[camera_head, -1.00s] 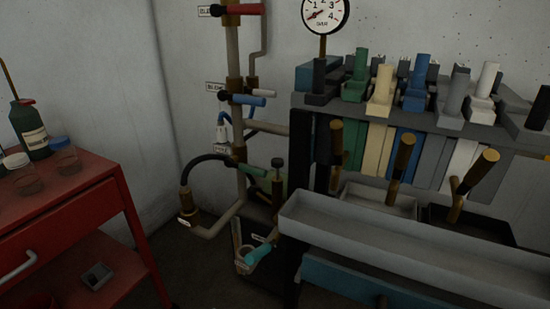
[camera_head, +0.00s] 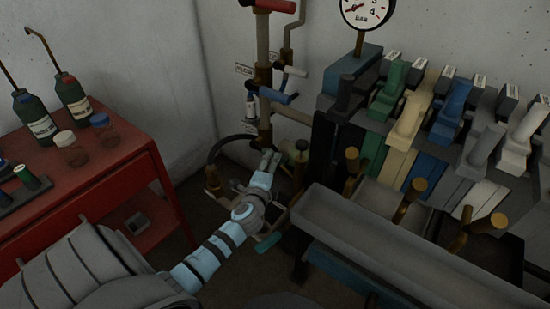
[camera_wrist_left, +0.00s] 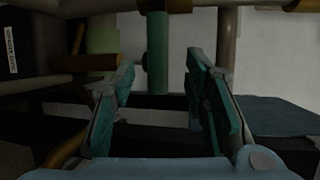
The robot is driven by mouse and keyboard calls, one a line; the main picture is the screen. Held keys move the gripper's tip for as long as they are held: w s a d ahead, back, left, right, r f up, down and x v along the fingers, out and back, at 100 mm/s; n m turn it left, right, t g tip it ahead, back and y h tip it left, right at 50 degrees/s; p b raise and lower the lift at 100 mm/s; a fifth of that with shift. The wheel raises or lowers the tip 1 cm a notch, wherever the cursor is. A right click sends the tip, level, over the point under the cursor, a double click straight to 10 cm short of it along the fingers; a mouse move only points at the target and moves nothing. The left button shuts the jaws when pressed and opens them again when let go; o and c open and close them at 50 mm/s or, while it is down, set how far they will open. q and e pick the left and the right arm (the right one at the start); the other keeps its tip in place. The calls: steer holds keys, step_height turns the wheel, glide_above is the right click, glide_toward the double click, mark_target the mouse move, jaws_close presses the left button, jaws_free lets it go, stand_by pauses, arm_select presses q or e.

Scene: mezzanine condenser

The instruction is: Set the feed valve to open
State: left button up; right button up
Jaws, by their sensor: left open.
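A vertical pipe stack (camera_head: 264,45) carries several lever valves; their tags are too small to read, so I cannot tell which is the feed valve. A red lever (camera_head: 276,5) is at the top and a blue lever (camera_head: 272,95) is lower. My left gripper (camera_head: 269,162) is open, reaching in at the lower pipes below the blue lever. In the left wrist view a teal handle (camera_wrist_left: 157,50) hangs upright beyond and between the open fingers (camera_wrist_left: 160,90), with no clear contact. Another teal handle (camera_head: 264,243) shows below the gripper. My right gripper is not in view.
A red cart (camera_head: 95,175) with bottles and jars stands at left. A grey trough (camera_head: 390,245) and a bank of coloured levers (camera_head: 400,120) fill the right. A pressure gauge (camera_head: 367,10) is above. Floor shows between cart and pipes.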

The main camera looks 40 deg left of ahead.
arm_select(q)
steer(key=x, duration=0.4)
steer(key=b+x, duration=0.1)
steer(key=shift+w+a+f, duration=0.1)
steer(key=shift+w+f, duration=0.2)
steer(key=shift+w, duration=0.05)
steer(key=shift+r, duration=0.15)
jaws_close()
